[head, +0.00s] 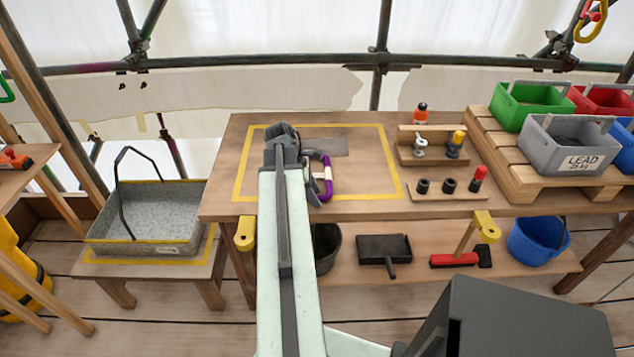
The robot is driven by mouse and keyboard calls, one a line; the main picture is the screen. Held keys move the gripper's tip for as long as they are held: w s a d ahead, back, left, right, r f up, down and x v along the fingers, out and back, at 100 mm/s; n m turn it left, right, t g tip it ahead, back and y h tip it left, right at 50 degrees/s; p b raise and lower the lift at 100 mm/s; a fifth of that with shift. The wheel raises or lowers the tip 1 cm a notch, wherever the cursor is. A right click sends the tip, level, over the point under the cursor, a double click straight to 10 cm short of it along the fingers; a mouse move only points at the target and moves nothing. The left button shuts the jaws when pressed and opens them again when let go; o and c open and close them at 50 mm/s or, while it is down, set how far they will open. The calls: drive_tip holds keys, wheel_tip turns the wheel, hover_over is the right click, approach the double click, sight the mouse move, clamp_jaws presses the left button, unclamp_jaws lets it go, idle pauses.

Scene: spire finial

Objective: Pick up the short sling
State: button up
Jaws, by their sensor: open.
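A small purple loop with a white tag, which looks like the short sling (328,187), lies on the workbench inside a yellow-outlined square. My gripper (309,181) is over the square, right beside the sling's left side. My arm hides part of the gripper and possibly the sling's left edge. The gripper is open; I cannot tell whether a finger touches the sling.
A flat grey plate (326,146) lies behind the sling. Wooden holders with fittings (433,157) stand to the right. Coloured bins (525,106) sit on a pallet. A grey metal tray (145,215) is on a low stool at left. The square's right part is clear.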

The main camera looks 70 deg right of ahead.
clamp_jaws()
drive_tip(key=shift+r, duration=0.1)
wheel_tip(320, 180, up, 10)
drive_tip(key=p, duration=1)
drive_tip(key=shift+s, duration=0.1)
